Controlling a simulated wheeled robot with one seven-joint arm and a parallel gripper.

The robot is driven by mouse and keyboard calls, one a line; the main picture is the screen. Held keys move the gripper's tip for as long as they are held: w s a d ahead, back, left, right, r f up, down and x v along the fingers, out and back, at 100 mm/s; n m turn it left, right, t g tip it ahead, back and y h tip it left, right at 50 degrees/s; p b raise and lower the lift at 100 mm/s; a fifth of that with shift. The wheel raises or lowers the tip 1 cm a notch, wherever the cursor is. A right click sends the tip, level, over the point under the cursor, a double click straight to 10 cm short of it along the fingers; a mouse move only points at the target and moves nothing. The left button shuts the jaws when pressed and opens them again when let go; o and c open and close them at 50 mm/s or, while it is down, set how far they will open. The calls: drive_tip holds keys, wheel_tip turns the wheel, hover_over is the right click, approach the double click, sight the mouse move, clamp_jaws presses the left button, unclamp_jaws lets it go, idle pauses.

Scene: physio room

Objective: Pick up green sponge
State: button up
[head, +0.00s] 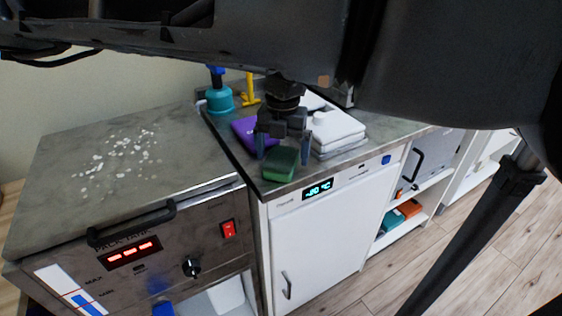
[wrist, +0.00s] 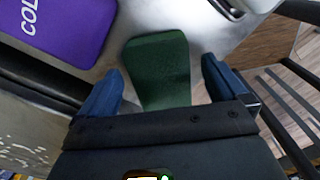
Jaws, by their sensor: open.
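The green sponge (head: 280,163) lies on the worktop (head: 352,153) near its front edge, above the white freezer unit. In the wrist view the green sponge (wrist: 160,68) sits between my gripper's two blue fingers, with its lower end close to the palm side. My gripper (head: 283,144) is open above and around the sponge, pointing down. In the wrist view my gripper (wrist: 162,90) shows a gap between each finger and the sponge. I cannot tell the exact height of the fingertips over the worktop.
A purple pack (head: 244,131) lies just left of the sponge, and also shows in the wrist view (wrist: 68,30). Folded white towels (head: 337,130) lie to the right. A teal bottle (head: 220,98) and a yellow item (head: 249,90) stand behind. A metal heater unit (head: 130,190) adjoins at left.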

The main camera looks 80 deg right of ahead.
sight(284, 153)
drive_tip(key=shift+c, duration=0.3)
drive_tip(key=c, duration=1.1)
drive_tip(key=shift+r, duration=0.2)
drive_tip(key=shift+c, duration=0.2)
drive_tip(key=shift+r, duration=0.25)
drive_tip(key=r, duration=0.3)
drive_tip(key=shift+s+d+r+b, duration=0.1)
drive_tip(key=shift+d+r+b, duration=0.2)
drive_tip(key=shift+b, duration=0.1)
drive_tip(key=s+d+r+b, duration=0.1)
drive_tip(key=s+d+r, duration=0.4)
drive_tip(key=d, duration=0.4)
drive_tip(key=shift+d+r, duration=0.4)
drive_tip(key=shift+r, duration=0.4)
